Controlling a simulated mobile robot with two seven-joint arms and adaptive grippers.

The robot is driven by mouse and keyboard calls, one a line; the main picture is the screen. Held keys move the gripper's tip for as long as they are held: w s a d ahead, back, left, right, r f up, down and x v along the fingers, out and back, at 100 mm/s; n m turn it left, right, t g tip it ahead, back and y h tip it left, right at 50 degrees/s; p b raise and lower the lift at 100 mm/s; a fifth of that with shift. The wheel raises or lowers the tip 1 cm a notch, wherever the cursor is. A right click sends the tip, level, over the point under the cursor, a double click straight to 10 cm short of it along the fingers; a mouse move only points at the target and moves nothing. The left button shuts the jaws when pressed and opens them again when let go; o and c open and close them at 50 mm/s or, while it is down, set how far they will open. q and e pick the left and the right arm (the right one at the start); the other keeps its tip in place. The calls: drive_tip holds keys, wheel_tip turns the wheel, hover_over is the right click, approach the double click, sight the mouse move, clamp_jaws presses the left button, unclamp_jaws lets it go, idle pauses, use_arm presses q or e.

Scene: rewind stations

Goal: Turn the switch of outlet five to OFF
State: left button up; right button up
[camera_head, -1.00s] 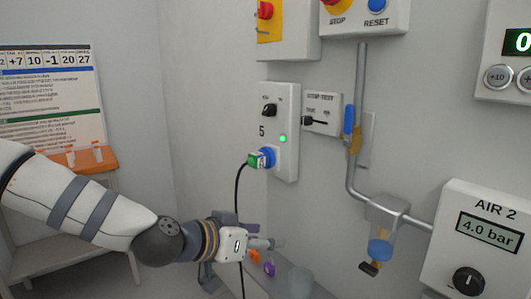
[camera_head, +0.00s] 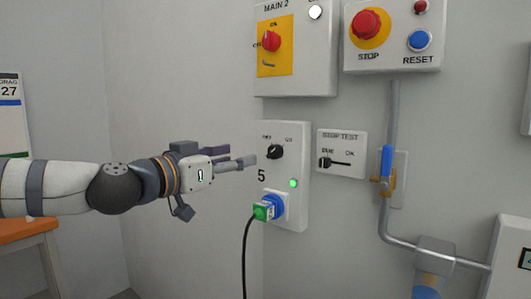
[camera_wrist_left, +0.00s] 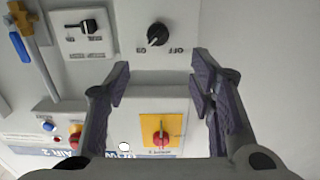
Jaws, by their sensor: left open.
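The outlet five box (camera_head: 297,215) is a pale panel on the wall with a black rotary switch (camera_head: 275,152), OFF marked at its left and ON at its right. The knob seems turned toward ON, and a green lamp (camera_head: 294,183) below it is lit. My left gripper (camera_head: 246,162) is open and empty, level with the switch and just left of it. In the left wrist view, which is upside down, the switch (camera_wrist_left: 158,34) shows beyond and between the open fingers (camera_wrist_left: 158,76), apart from them. My right gripper is not in view.
A green and blue plug (camera_head: 268,208) with a black cable sits in the outlet below. The MAIN 2 box (camera_head: 320,60) is above, the stop/reset box (camera_head: 393,55) above right. The STOP TEST box (camera_head: 341,153) and a blue-handled valve (camera_head: 386,165) are to the right.

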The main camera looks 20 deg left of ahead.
use_arm(q)
drive_tip(key=b, duration=0.1)
approach(270, 151)
drive_tip(key=x, duration=0.2)
drive_tip(key=b+x, duration=0.1)
drive_tip(key=x, duration=0.6)
drive_tip(key=shift+s+f, duration=0.1)
drive_tip(key=shift+f, duration=0.05)
drive_tip(key=shift+w+d, duration=0.15)
drive_tip(key=shift+w, duration=0.1)
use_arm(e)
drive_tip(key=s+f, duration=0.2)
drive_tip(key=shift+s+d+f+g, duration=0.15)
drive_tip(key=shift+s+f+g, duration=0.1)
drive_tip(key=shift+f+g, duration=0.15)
use_arm(q)
drive_tip(key=c, duration=1.2)
